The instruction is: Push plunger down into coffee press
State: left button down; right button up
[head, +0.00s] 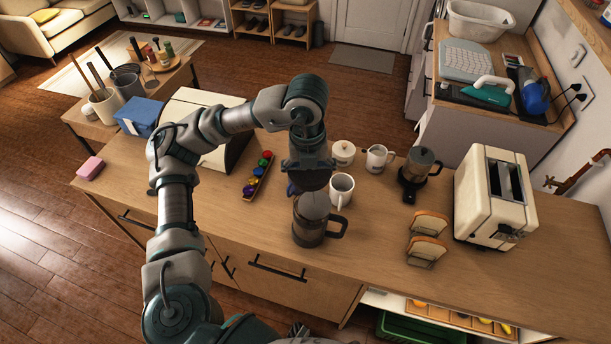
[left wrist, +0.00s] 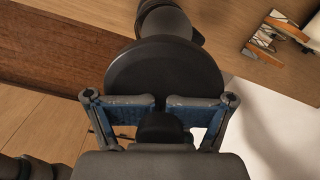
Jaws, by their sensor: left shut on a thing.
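The coffee press (head: 308,232) stands upright near the front edge of the wooden counter, with a dark handle on its right side. My left gripper (head: 306,172) is directly above it, pointing down. In the left wrist view the left gripper (left wrist: 163,110) has its two blue fingers closed around the dark knob (left wrist: 160,127) of the plunger. The plunger's round dark lid (left wrist: 163,70) spreads out beyond the fingertips. The gripper partly covers the lid in the head view, so I cannot tell how it sits on the press's rim. My right gripper is in neither view.
A white mug (head: 341,192) stands close behind the press to the right. A tray of coloured capsules (head: 257,177) lies to the left. A toast rack (head: 427,240) and cream toaster (head: 494,197) stand to the right. The counter in front of the capsules is clear.

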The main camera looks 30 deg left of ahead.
pick_arm(q)
notch_tip(320, 180, down, 4)
jog(key=shift+s+r+g, duration=0.15)
jog(key=shift+r+g, duration=0.05)
jog(key=shift+g, duration=0.2)
jog(key=shift+w+a+f, duration=0.2)
jog(key=shift+w+f, duration=0.05)
jog(key=shift+w, duration=0.3)
jog(key=shift+w+a+f, duration=0.2)
jog(key=shift+w, duration=0.35)
jog(key=shift+s+a, duration=0.15)
jog(key=shift+a, duration=0.15)
jog(key=shift+s+r+b, duration=0.15)
jog(key=shift+s+b, duration=0.2)
jog(key=shift+s, duration=0.1)
jog(key=shift+w+d, duration=0.25)
jog(key=shift+d, duration=0.1)
jog(key=shift+w+d, duration=0.1)
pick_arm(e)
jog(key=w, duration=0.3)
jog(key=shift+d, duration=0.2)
